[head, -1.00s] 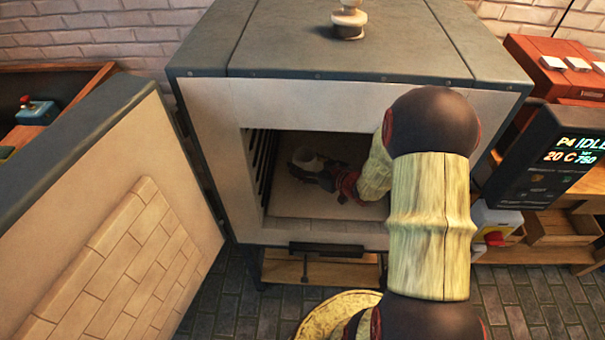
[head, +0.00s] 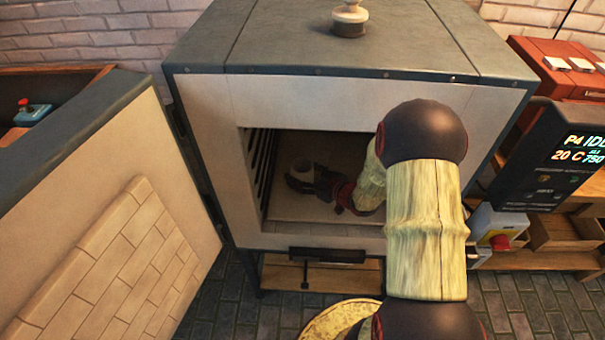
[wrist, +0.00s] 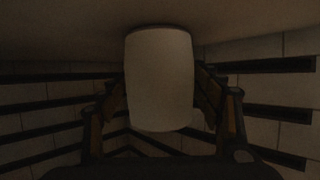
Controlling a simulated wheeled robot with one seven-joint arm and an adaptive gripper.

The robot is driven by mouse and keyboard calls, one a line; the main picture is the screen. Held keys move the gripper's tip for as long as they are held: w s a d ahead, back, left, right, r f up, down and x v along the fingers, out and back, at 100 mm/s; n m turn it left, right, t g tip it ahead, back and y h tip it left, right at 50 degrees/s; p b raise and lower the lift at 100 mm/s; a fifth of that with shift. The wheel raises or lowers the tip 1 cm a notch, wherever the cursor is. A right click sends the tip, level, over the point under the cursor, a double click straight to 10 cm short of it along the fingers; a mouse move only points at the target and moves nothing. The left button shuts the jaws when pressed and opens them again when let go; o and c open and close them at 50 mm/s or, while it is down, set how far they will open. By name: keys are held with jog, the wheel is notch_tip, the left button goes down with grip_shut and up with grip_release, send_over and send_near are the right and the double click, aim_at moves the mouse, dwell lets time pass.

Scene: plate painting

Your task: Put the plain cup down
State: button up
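The plain cup (head: 303,165) is a small pale cup inside the open kiln, towards the left of the chamber. In the wrist view the cup (wrist: 160,80) fills the middle, off-white and unmarked. My gripper (head: 301,181) reaches in from the right, low over the kiln floor (head: 315,211). In the wrist view my gripper (wrist: 161,95) has one finger on each side of the cup, and they look closed on it. The shadow is deep, and I cannot tell whether the cup's base touches the floor.
The kiln door (head: 110,225) stands open on the left. Grooved side walls (head: 262,170) flank the chamber close to the gripper. The kiln's front frame (head: 330,105) lies above my arm. A control box (head: 550,155) stands at the right. The front of the kiln floor is clear.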

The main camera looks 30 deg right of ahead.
jog(key=shift+o, duration=1)
jog(key=shift+r, duration=0.2)
jog(key=p+v, duration=0.4)
jog(key=v, duration=0.8)
jog(key=shift+s, duration=0.15)
